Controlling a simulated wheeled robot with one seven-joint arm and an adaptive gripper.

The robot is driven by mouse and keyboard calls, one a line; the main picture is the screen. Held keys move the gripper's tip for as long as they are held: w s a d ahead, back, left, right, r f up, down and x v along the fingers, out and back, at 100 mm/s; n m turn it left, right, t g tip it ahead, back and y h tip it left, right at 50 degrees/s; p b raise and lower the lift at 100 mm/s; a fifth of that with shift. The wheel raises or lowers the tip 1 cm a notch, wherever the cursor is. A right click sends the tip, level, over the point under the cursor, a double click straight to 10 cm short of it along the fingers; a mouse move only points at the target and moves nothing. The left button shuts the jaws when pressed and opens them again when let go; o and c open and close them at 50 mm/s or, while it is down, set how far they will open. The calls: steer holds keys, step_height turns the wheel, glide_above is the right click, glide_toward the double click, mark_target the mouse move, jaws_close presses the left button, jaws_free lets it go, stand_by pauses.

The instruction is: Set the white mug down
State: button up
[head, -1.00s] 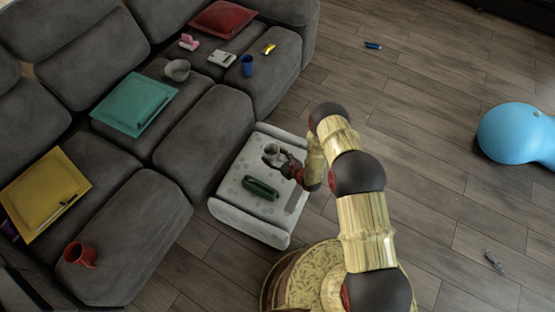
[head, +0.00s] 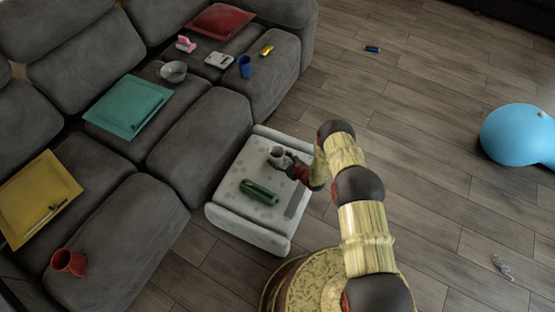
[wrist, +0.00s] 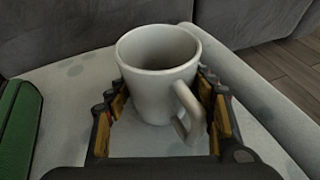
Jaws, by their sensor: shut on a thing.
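The white mug (wrist: 155,85) stands upright between the two fingers of my gripper (wrist: 160,118) in the wrist view, its handle toward the camera and right. My gripper is shut on it. In the head view the mug (head: 275,154) is small at the tip of my gripper (head: 284,160), over the far part of a pale spotted ottoman (head: 232,202). The mug's base looks at or very near the ottoman's surface; I cannot tell whether it touches.
A green object (head: 259,192) lies on the ottoman, left of the mug in the wrist view (wrist: 18,125). Open wooden floor lies right, with a blue rounded object (head: 515,132).

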steer(key=o, duration=1.4)
steer(key=shift+f, duration=0.15)
